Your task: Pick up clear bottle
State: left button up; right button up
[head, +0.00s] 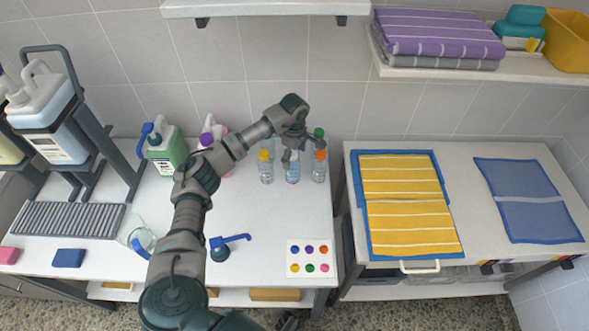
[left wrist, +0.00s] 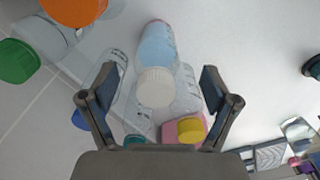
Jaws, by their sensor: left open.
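Several clear bottles stand in a cluster at the back right of the white left-hand table. One with a white cap (left wrist: 155,88) and pale blue contents (head: 292,172) stands in the middle of the front row. A yellow-capped bottle (head: 265,170) is left of it, and an orange-capped bottle (head: 319,169) is right of it. A green cap (head: 319,133) shows behind. My left gripper (head: 293,155) is over the white-capped bottle; in the left wrist view my left gripper (left wrist: 158,78) is open, with the white cap between its fingers. I cannot tell whether they touch. My right gripper is out of view.
A green jug (head: 166,152) and a pink bottle stand at the back, left of the cluster. A blue dispenser pump (head: 230,241) and a card of colored dots (head: 309,258) lie in front. Yellow towels (head: 405,190) lie on the right table. A shelf (head: 265,8) hangs above.

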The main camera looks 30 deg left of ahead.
pick_arm(q)
jog(key=f, duration=0.1)
jog(key=a+f, duration=0.1)
jog(key=f, duration=0.3)
jog(key=shift+w+a+f, duration=0.25)
jog(key=shift+a, duration=0.05)
jog(key=shift+d+f, duration=0.1)
jog(key=shift+f, duration=0.05)
jog(key=shift+d, duration=0.35)
jog(key=c, duration=1.2)
jog(key=shift+a, duration=0.25)
jog(key=shift+c, duration=0.5)
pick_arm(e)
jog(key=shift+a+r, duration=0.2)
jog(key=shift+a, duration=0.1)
